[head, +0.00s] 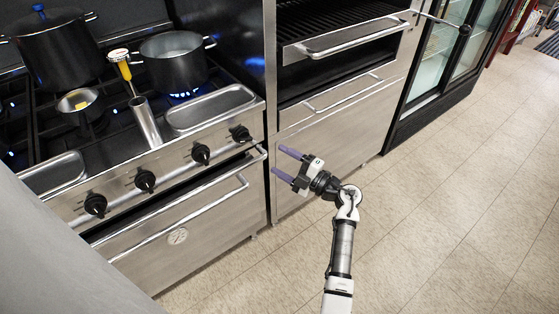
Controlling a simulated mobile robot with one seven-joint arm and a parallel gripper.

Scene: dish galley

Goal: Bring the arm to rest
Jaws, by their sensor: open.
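My gripper (282,163) is in the middle of the head view, with its two purple fingers apart and nothing between them. It is in front of the steel cabinet to the right of the stove, above the floor. My white and black arm (342,240) reaches up from the bottom edge of the picture, bent at a joint near the wrist. I cannot tell from this view how far the fingertips are from the cabinet front.
The stove (190,135) has lit burners, a large pot (60,55), a smaller pot (173,65) and steel trays (208,108). Its oven handle (180,215) juts out. A drawer unit (345,90) and glass-door fridge (435,70) stand right. The tiled floor (460,190) is clear.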

